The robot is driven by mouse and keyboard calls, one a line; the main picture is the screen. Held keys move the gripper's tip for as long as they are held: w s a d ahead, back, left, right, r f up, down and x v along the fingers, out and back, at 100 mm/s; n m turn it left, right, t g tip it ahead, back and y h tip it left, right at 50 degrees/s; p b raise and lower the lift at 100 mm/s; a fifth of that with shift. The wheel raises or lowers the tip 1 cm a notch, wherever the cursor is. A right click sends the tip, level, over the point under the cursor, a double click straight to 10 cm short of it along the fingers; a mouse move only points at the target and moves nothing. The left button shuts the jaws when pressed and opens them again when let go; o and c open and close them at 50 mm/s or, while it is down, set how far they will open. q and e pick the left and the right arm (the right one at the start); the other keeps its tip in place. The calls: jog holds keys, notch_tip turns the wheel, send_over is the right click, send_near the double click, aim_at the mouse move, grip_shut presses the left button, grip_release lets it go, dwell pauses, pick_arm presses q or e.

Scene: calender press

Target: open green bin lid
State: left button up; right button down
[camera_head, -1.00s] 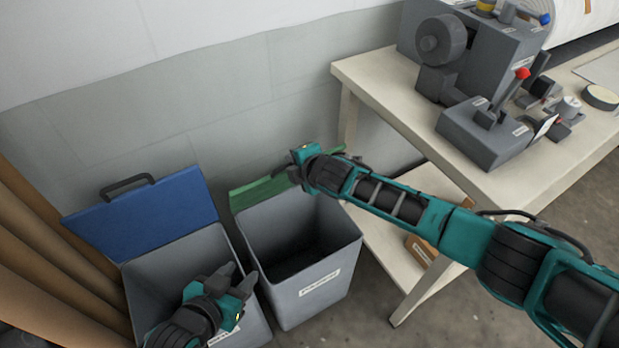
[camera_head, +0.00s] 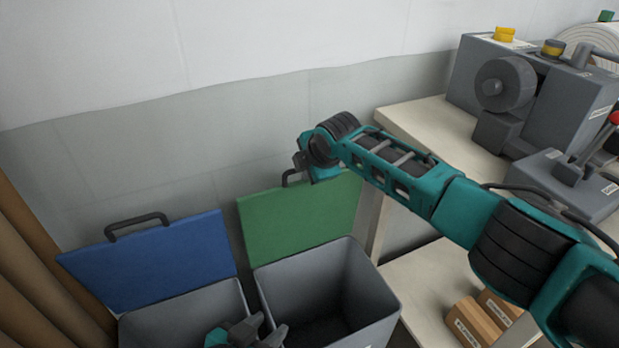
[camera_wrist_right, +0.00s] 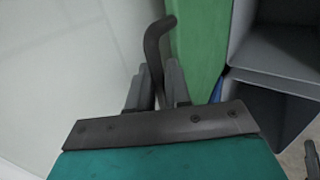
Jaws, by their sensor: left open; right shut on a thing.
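The green bin lid (camera_head: 300,222) stands raised behind its grey bin (camera_head: 335,290), leaning toward the wall. The bin's mouth is uncovered and its inside looks dark and empty. My right gripper (camera_head: 301,163) is at the lid's top edge, shut on the dark lid handle (camera_head: 287,178). In the right wrist view the handle (camera_wrist_right: 155,50) runs between the two fingers (camera_wrist_right: 160,88), with the green lid (camera_wrist_right: 197,45) just to the right. My left gripper (camera_head: 262,330) is open and empty, low over the neighbouring bin at the bottom edge of the head view.
A blue lid (camera_head: 150,262) with a dark handle stands open on the left bin. A pale table (camera_head: 425,125) with grey machines (camera_head: 540,90) stands at the right, small boxes (camera_head: 480,318) on its lower shelf. Brown rolls (camera_head: 35,285) lean at far left.

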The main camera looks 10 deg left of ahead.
pick_arm(q)
jog(key=shift+w+r, duration=0.1)
dwell(0.3)
pick_arm(e)
jog(key=c, duration=1.4)
grip_release()
jog(key=shift+o, duration=0.7)
jog(key=shift+f, duration=0.1)
pick_arm(q)
jog(key=shift+s+a+r+y+p, duration=0.15)
jog(key=shift+s+a+r+p, duration=0.25)
jog(key=shift+p, duration=0.6)
jog(key=shift+s+a+r+y+p, duration=0.15)
jog(key=shift+a+p, duration=0.3)
jog(key=shift+p, duration=0.55)
pick_arm(e)
jog(key=v, duration=1.3)
jog(key=shift+w, duration=0.1)
